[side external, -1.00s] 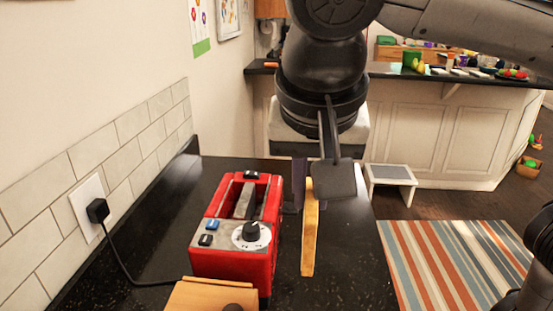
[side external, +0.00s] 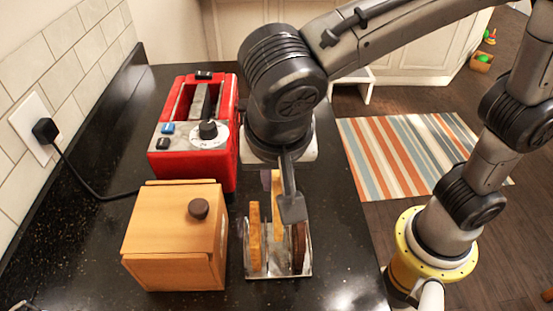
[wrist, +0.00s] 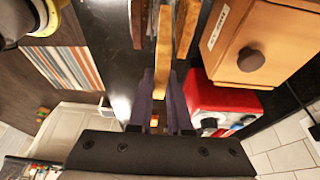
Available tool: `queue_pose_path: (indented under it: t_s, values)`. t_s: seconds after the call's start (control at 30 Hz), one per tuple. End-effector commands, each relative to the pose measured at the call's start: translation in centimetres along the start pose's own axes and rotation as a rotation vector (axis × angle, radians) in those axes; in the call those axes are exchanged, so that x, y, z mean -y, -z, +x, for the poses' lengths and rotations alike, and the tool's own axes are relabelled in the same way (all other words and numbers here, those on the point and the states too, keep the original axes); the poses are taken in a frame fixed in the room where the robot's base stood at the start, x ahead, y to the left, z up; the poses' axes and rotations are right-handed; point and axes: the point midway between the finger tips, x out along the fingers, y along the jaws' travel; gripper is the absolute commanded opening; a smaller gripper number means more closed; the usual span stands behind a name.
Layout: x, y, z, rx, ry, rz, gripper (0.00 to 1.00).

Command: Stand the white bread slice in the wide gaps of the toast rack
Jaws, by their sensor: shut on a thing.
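My gripper (side external: 280,194) is shut on the white bread slice (side external: 277,187), which looks pale tan and is seen edge-on, upright. In the wrist view the slice (wrist: 163,45) extends out from between the two fingers (wrist: 160,80). The metal toast rack (side external: 279,274) stands on the dark counter, below and in front of my gripper. It holds a golden-brown slice (side external: 254,238) at the left and a dark brown slice (side external: 299,245) at the right. The held slice lines up between these two; whether its lower edge is inside the rack is hard to tell.
A wooden bread box (side external: 172,235) with a dark knob stands close left of the rack. A red toaster (side external: 222,160) is behind it, with its cord running to the wall outlet at the left. The dark counter (side external: 340,255) is clear right of the rack.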

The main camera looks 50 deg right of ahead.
Motion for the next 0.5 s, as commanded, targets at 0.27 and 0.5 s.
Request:
queue_pose_path:
  t_s: [0.27,0.5]
  values:
    - [0.0,-0.5,1.5,0.0,-0.002,0.0,0.0]
    - [0.0,-1.0,2.9,-0.001,-0.002,-0.001,0.0]
